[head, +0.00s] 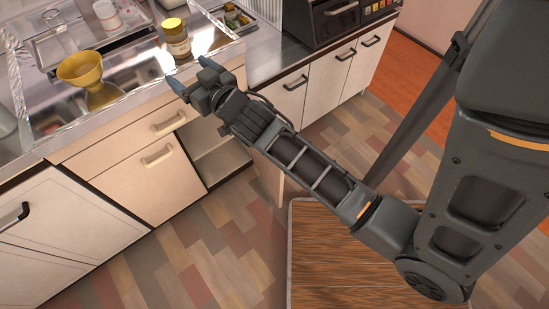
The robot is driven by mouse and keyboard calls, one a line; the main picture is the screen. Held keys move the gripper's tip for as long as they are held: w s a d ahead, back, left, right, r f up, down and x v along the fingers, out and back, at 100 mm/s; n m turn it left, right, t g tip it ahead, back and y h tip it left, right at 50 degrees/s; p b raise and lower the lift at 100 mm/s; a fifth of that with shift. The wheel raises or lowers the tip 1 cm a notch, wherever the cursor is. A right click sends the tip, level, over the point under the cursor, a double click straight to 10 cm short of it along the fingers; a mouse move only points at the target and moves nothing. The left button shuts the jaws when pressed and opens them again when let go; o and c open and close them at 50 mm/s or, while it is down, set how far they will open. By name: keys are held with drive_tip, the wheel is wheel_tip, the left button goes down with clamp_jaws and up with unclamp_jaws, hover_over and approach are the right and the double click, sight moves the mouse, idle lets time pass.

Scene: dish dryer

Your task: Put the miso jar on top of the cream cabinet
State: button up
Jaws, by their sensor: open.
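A glass jar with a yellow lid and a pale label, which looks like the miso jar (178,45), stands upright on the shiny metal top near its right front part. The cream cabinet (135,175) with pale handles is below this top; an open compartment shows at its right. My gripper (190,75) is open and empty, with its blue-tipped fingers pointing at the jar from the front. The fingertips are just short of the jar in the picture; I cannot tell the exact gap.
A yellow funnel-like bowl (81,70) stands on the metal top to the left. A white and red cup (107,14) is behind on a tray. A black oven (325,20) sits on the counter at the right. Wood-grained furniture (335,265) stands in front, on the patchwork floor.

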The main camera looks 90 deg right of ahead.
drive_tip(key=s+a+n+t+y, duration=0.1)
drive_tip(key=s+a+n+y, duration=0.4)
drive_tip(key=a, duration=0.7)
drive_tip(key=s+a+n+t+y, duration=0.1)
drive_tip(key=s+a+y, duration=0.3)
drive_tip(key=s+a, duration=0.55)
drive_tip(key=s+a+r+n+y, duration=0.2)
drive_tip(key=s+a+r, duration=0.2)
drive_tip(key=s+a, duration=0.1)
drive_tip(key=shift+s+a+r+y, duration=0.15)
drive_tip(key=shift+s+a+y, duration=0.2)
drive_tip(key=shift+a+y, duration=0.05)
